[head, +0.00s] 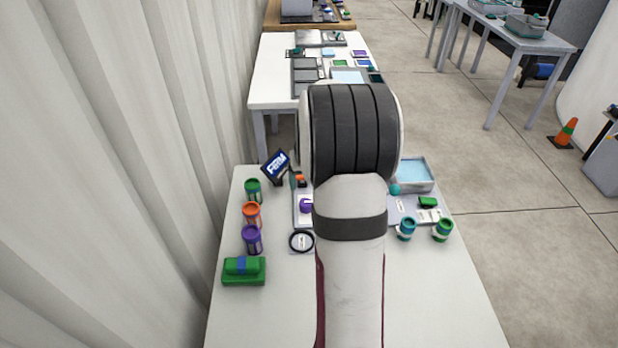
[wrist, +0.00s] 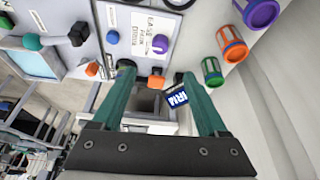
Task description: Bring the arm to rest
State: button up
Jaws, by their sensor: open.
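My gripper (wrist: 155,74) shows in the wrist view with its two teal fingers spread wide apart. Nothing is held between them. Beyond the fingers are a white panel with printed text (wrist: 143,28), a small orange block (wrist: 156,82) and a dark blue sign (wrist: 177,97). In the head view my arm stands over the middle of the white table (head: 270,315) and hides the gripper and part of the panel.
Green (head: 253,190), orange (head: 252,215) and purple (head: 252,239) canisters line the table's left side, with a green block (head: 244,271) nearer. A wall (head: 130,170) bounds the left. The table front is clear.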

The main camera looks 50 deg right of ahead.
jog(key=shift+v, duration=0.8)
jog(key=shift+a, duration=0.1)
jog(key=s+a+r+n+y, duration=0.1)
jog(key=s+a+r, duration=0.1)
jog(key=a, duration=0.6)
jog(key=s+a+r+g+y, duration=0.1)
jog(key=s+a+r, duration=0.1)
jog(key=a, duration=0.6)
jog(key=s+a+r+n+y, duration=0.1)
jog(key=s+a+r, duration=0.15)
jog(key=a, duration=0.55)
jog(key=s+a+f+g+y, duration=0.1)
jog(key=s+a+g, duration=0.1)
jog(key=s+a, duration=0.9)
jog(key=s, duration=0.4)
jog(key=shift+a+f+g+y, duration=0.25)
jog(key=shift+a+g+y, duration=0.15)
